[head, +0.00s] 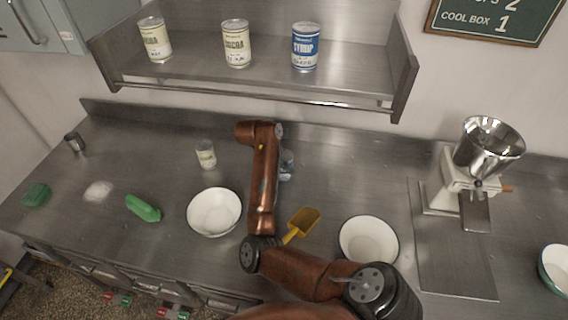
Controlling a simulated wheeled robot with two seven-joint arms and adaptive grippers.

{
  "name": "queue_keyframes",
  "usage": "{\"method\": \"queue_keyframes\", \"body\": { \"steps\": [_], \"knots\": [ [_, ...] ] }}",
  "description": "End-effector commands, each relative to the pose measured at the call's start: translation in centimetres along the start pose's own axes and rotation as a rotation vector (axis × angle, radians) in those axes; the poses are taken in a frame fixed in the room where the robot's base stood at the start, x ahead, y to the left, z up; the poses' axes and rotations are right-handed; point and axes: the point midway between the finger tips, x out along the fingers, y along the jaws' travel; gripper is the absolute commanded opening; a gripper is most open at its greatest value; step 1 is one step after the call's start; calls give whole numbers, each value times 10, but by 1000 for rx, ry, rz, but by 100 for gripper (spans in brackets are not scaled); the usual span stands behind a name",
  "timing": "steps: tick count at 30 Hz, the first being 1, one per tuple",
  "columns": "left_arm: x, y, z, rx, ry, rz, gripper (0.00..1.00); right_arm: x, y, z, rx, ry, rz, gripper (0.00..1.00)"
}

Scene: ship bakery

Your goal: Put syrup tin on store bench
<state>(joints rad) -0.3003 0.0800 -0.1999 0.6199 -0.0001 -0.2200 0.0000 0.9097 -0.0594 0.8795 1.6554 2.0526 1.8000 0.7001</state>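The syrup tin (305,48), with a blue and white label reading SYRUP, stands upright at the right of the wall shelf (190,76) in the head view. The steel bench (330,190) below spans the view; I cannot tell whether it is the store bench. My copper-coloured arm, apparently the right one, reaches over the bench from the lower right. A grey part beside its far end, apparently my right gripper (287,164), is mostly hidden behind the arm, well below the tin and apart from it. My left gripper is not in view.
Two cream-labelled tins (153,39) (236,44) share the shelf. The bench's back left is mostly clear.

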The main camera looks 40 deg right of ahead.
Motion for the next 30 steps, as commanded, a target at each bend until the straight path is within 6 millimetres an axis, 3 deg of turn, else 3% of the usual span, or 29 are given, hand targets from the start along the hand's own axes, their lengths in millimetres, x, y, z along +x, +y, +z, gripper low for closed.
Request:
{"method": "queue_keyframes", "body": {
  "steps": [8,9,15,25,30],
  "knots": [
    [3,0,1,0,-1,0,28,1,1,-1,1,-2,3,6],
    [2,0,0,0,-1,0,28,2,0,-1,0,-1,1,52],
    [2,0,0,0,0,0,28,1,0,-1,0,-1,1,66],
    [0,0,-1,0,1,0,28,-1,0,1,0,-1,1,67],
    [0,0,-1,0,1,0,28,-22,2,0,-2,0,5,67]
  ]
}}
